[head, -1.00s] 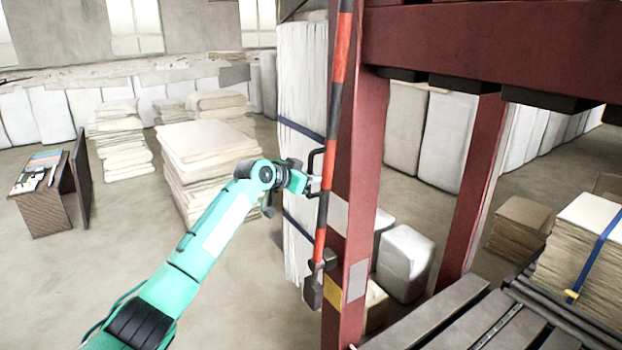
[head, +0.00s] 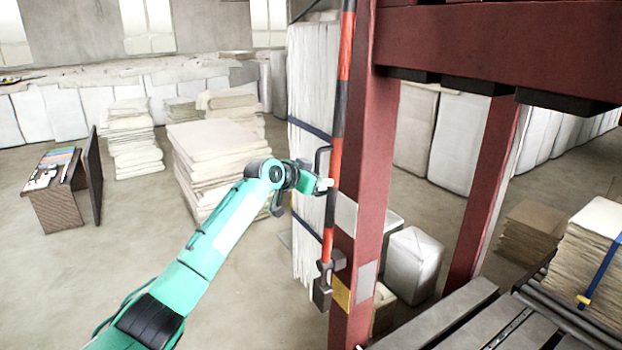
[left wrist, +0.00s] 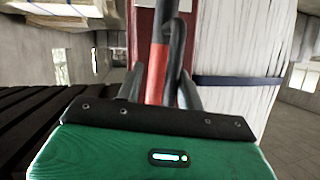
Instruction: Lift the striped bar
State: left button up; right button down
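The striped bar (head: 342,90), red and black, hangs upright along the front of a dark red post, with a black block at its lower end. A black loop handle (head: 322,160) sticks out from its left side. My left gripper (head: 325,184) is at the handle, level with its lower part. In the left wrist view, the two grey fingers (left wrist: 162,92) stand apart, with the bar (left wrist: 156,72) and the handle (left wrist: 178,45) between them. I see no clear grip on either; the fingertips are partly hidden. My right gripper is not in view.
The red post (head: 368,150) and crossbeam (head: 500,40) stand close on the right. A roller bed (head: 450,318) lies at lower right. Stacks of folded cloth (head: 205,165) and a small brown table (head: 55,205) stand on the left. The floor between is clear.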

pick_arm(q)
jog(key=b+v, duration=0.4)
jog(key=v, duration=0.9)
jog(key=shift+s+a, duration=0.2)
jog(key=shift+a, duration=0.15)
